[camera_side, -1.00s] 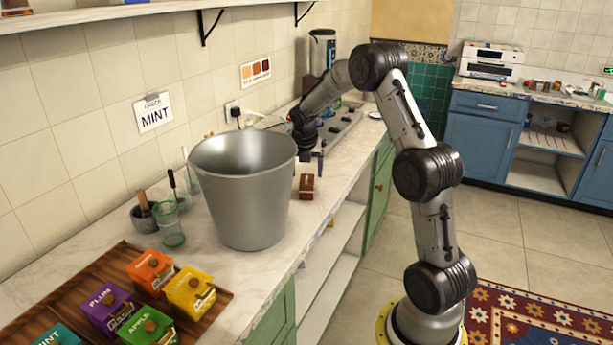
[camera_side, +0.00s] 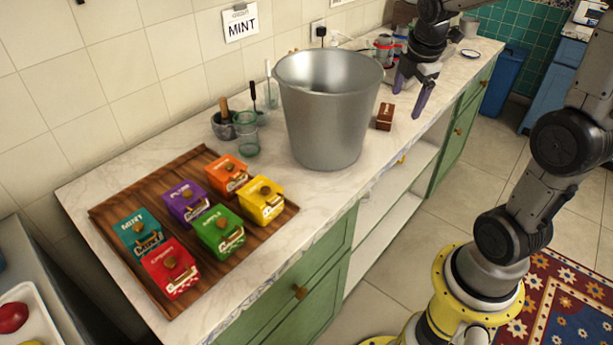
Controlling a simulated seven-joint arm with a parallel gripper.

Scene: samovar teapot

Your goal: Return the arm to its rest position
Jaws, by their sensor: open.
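My gripper (camera_side: 411,94) is at the upper right of the side view, with its two purple fingers apart, pointing down, and nothing between them. It is near the counter's right edge, to the right of the large metal bucket (camera_side: 327,125). A small dark brown box (camera_side: 384,121) sits on the counter just left of and below the fingers in the picture, apart from them. I cannot tell the exact height of the fingers above the counter. The upper part of my arm is cut off by the frame's top and right edges.
A wooden tray (camera_side: 110,222) with several colored tea boxes lies on the marble counter (camera_side: 292,225) at the front left. A mortar (camera_side: 223,126) and a glass (camera_side: 247,140) stand left of the bucket. Red-topped containers (camera_side: 384,47) stand behind. The floor (camera_side: 395,262) beside the counter is clear.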

